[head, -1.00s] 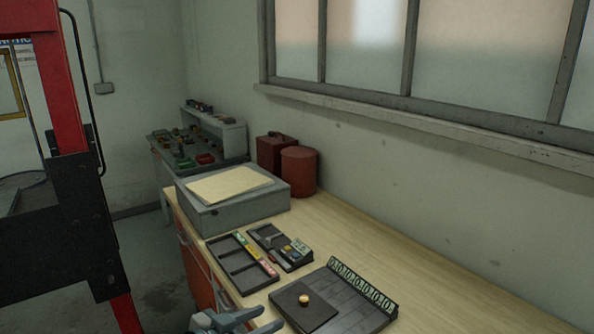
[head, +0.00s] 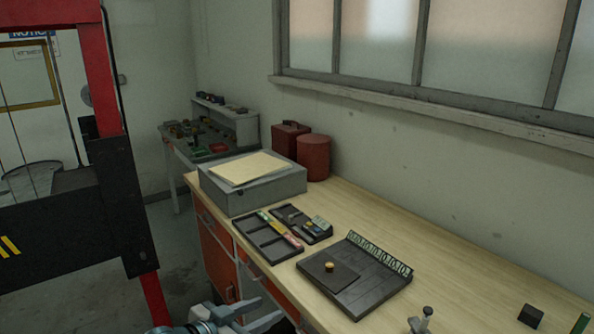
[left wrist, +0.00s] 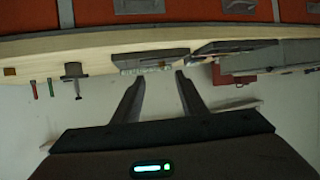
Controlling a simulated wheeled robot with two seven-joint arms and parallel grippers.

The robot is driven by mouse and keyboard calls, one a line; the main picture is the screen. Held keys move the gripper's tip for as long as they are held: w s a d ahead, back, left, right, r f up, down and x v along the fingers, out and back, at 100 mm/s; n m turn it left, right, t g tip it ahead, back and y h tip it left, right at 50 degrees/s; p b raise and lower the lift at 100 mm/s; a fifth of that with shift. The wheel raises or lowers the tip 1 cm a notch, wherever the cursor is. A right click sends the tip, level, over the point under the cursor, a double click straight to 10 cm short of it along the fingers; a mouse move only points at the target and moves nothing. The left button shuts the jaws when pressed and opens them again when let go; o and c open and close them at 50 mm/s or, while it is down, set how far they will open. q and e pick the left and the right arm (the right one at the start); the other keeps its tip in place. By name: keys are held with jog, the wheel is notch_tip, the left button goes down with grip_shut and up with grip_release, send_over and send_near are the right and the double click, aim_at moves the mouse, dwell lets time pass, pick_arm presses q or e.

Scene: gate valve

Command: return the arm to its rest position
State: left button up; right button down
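My left gripper (head: 258,312) shows at the bottom edge of the head view, low in front of the workbench (head: 465,262). Its two fingers stand apart with nothing between them. They also show apart and empty in the left wrist view (left wrist: 160,82), with the bench edge and bench items beyond. Most of my left arm is cut off by the frame. My right gripper is not in view.
A dark board (head: 375,292) with a brass knob (head: 328,267), a divided tray (head: 262,240) and a grey box (head: 255,190) are on the bench. A small clamp-like item (head: 421,320) and black block (head: 531,315) lie right. A red-black frame (head: 120,200) stands left.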

pick_arm(q)
jog(key=w+a+f+n+g+y+b, duration=0.15)
jog(key=a+f, duration=0.25)
jog(key=f, duration=0.9)
jog(key=w+a+f+n+y, duration=0.1)
jog(key=a+f+n+y, duration=0.2)
jog(key=f, duration=1)
jog(key=s+a+f+g+y, duration=0.1)
jog(key=s+a+f, duration=0.25)
jog(key=f, duration=0.45)
jog(key=s+a+f+b, duration=0.1)
jog(key=s+a+f, duration=0.1)
jog(key=s+f, duration=0.35)
jog(key=s+a+f+g+y, duration=0.1)
jog(key=s+a+f, duration=0.1)
jog(key=f, duration=0.7)
jog(key=s+a+f+g+y+b, duration=0.1)
jog(key=s+a+f+g, duration=0.25)
jog(key=s+f, duration=1.5)
jog(key=s+f+g, duration=0.1)
jog(key=s+f, duration=0.2)
jog(key=s, duration=1)
jog(key=s+f+g+b, duration=0.1)
jog(key=s+f, duration=0.2)
jog(key=s, duration=1.1)
jog(key=shift+f+n+g+y, duration=0.25)
jog(key=shift+n+g+y, duration=0.1)
jog(key=shift+g+y, duration=0.1)
